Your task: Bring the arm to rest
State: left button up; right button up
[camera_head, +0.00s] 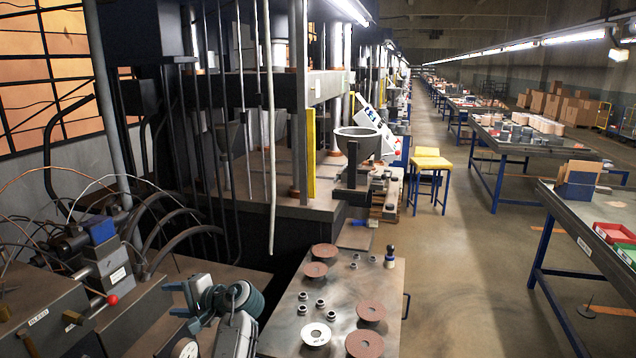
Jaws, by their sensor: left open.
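My left gripper (184,300) is at the lower left, left of the metal table, with its jaws open and nothing seen between them. My left arm is folded low beside it. My right gripper is out of view. Reddish-brown flap discs lie flat on the metal table (338,287): two at the far left (325,251) (314,270) and two at the near right (370,312) (364,344). A disc with a white face (304,334) lies near the front left. My left gripper is apart from all of them.
Several small metal rings (320,302) and a dark-knobbed tool (390,255) stand on the table. Machinery with a red knob (112,299) and cables crowds the left. A large press (275,190) stands behind. Open floor (455,270) lies right, with yellow stools (433,163) and workbenches beyond.

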pick_arm(q)
jog(key=s+a+f+n+h, duration=0.3)
jog(key=s+f+h, duration=0.4)
jog(key=s+f, duration=1.3)
jog(key=s+d+r+n+h, duration=0.1)
jog(key=s+d+h, duration=0.25)
jog(key=s, duration=0.85)
jog(key=s+d+h, duration=0.3)
jog(key=s+d, duration=0.2)
jog(key=s, duration=0.6)
notch_tip(320, 180, down, 35)
jog(key=a+g+b, duration=0.2)
jog(key=a+b, duration=0.1)
jog(key=b, duration=0.2)
jog(key=s+f+b, duration=0.2)
jog(key=s+f, duration=0.7)
jog(key=f, duration=0.3)
jog(key=s+a+f+g+b, duration=0.1)
jog(key=s+f+b, duration=0.2)
jog(key=s+f, duration=0.7)
notch_tip(320, 180, down, 2)
jog(key=shift+s+f+n, duration=0.1)
jog(key=shift+s+n, duration=0.05)
jog(key=shift+n, duration=0.25)
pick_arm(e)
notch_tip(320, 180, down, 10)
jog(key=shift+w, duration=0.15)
